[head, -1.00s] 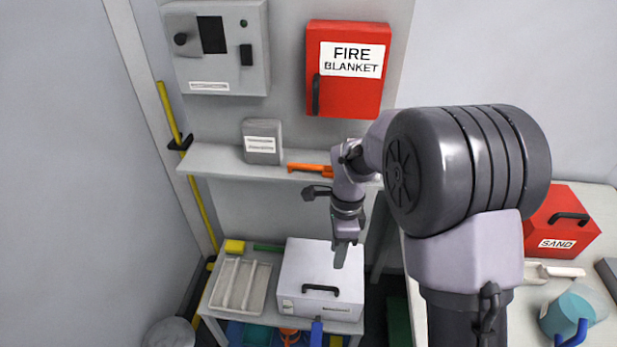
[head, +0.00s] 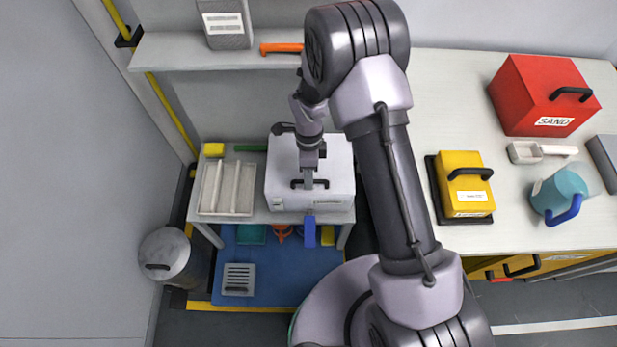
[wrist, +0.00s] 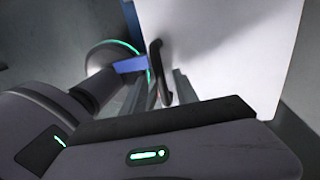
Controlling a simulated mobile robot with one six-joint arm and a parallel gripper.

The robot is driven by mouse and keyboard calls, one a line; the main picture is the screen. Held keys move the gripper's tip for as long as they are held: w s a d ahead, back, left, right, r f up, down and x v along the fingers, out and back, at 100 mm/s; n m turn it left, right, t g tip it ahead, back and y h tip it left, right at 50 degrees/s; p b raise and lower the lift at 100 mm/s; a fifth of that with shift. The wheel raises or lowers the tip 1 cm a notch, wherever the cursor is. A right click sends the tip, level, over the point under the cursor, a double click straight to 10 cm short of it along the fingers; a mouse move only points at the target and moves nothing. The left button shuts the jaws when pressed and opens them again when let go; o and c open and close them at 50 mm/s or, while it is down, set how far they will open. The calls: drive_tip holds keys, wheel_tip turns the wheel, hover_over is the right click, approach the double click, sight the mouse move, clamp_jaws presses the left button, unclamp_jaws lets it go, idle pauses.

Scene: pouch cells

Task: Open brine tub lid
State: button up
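The brine tub appears to be the white box (head: 338,168) on the low bench, with a black bar handle (head: 323,184) on its lid. The lid looks closed. In the wrist view, the white box (wrist: 225,50) fills the upper right and the black handle (wrist: 157,68) stands out from it. My gripper (head: 309,182) points down at the handle in the head view. In the wrist view, my gripper's fingers (wrist: 166,92) are apart, with the handle's end between them. I cannot see contact.
A pale tray (head: 205,207) stands left of the box. A shelf (head: 190,52) is above and behind. A grey lidded bin (head: 165,256) stands on the floor at left. The right bench holds a red sand box (head: 530,105) and a yellow case (head: 463,205).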

drive_tip(key=shift+f, duration=0.15)
clamp_jaws()
idle(1.4)
